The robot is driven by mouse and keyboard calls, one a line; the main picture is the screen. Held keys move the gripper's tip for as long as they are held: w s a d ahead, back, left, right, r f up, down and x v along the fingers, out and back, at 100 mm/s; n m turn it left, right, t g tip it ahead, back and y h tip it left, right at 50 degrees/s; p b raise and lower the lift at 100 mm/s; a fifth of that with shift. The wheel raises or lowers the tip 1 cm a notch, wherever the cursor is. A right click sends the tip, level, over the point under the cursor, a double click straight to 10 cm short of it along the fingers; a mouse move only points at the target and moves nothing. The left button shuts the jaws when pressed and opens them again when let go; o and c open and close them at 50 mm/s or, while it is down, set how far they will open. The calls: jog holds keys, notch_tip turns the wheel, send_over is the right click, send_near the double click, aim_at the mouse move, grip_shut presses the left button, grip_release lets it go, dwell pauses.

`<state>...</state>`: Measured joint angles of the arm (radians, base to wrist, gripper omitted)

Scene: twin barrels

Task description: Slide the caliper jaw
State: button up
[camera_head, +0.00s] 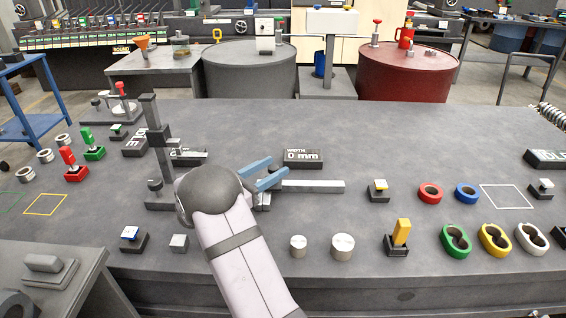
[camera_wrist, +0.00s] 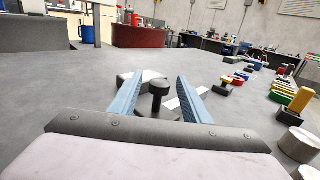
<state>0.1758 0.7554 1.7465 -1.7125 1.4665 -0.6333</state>
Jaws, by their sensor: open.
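The caliper's pale flat bar (camera_head: 315,187) lies on the bench, reaching right from beneath my gripper. A small grey jaw part (camera_head: 263,199) shows at the bar's left end; the rest is hidden by my wrist and fingers. The display block (camera_head: 303,157) behind it reads "WIDTH 0 mm". My gripper (camera_head: 279,167) is open, its two blue fingers apart and pointing right.
Two pale cylinders (camera_head: 298,246) (camera_head: 342,247) stand in front of the bar. A dark upright post (camera_head: 155,130) rises left of my gripper. Right are a yellow-handled lever (camera_head: 400,234) and several coloured rings (camera_head: 456,240). The bench behind the display is clear.

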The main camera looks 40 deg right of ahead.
jog(key=shift+d, duration=2.35)
jog(key=shift+c, duration=0.3)
grip_shut()
jog(key=s+d, duration=0.6)
jog(key=shift+o, duration=0.3)
grip_release()
